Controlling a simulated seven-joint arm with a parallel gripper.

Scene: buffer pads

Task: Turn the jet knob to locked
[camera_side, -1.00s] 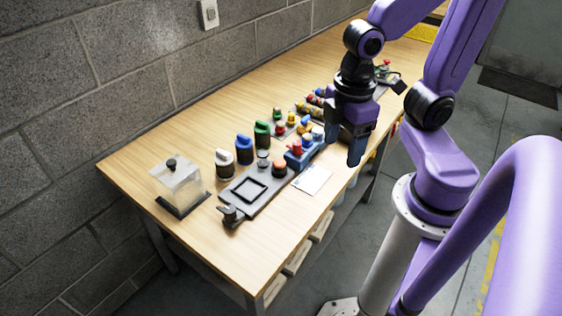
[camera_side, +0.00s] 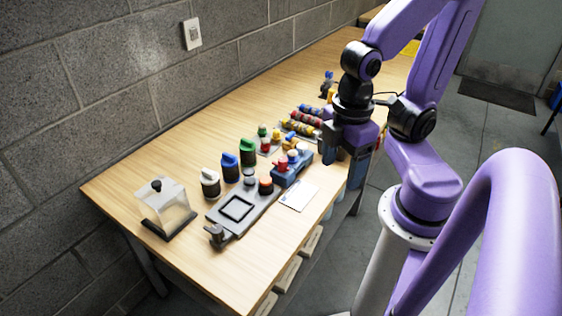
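My gripper (camera_side: 343,157) hangs fingers-down over the table's right long edge, to the right of the coloured parts. Its two dark blue-grey fingers stand apart, and nothing shows between them. I cannot say for sure which part is the jet knob. A black knob (camera_side: 156,185) tops the clear box at the near left. My gripper is apart from all of these. No lock marking is readable.
White, blue and green-topped parts (camera_side: 247,152) stand in a row behind the panel. A blue block (camera_side: 301,167) with coloured knobs and a white card (camera_side: 299,195) lie nearer my gripper. Striped cylinders (camera_side: 303,122) lie further back. The table's near left is mostly bare.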

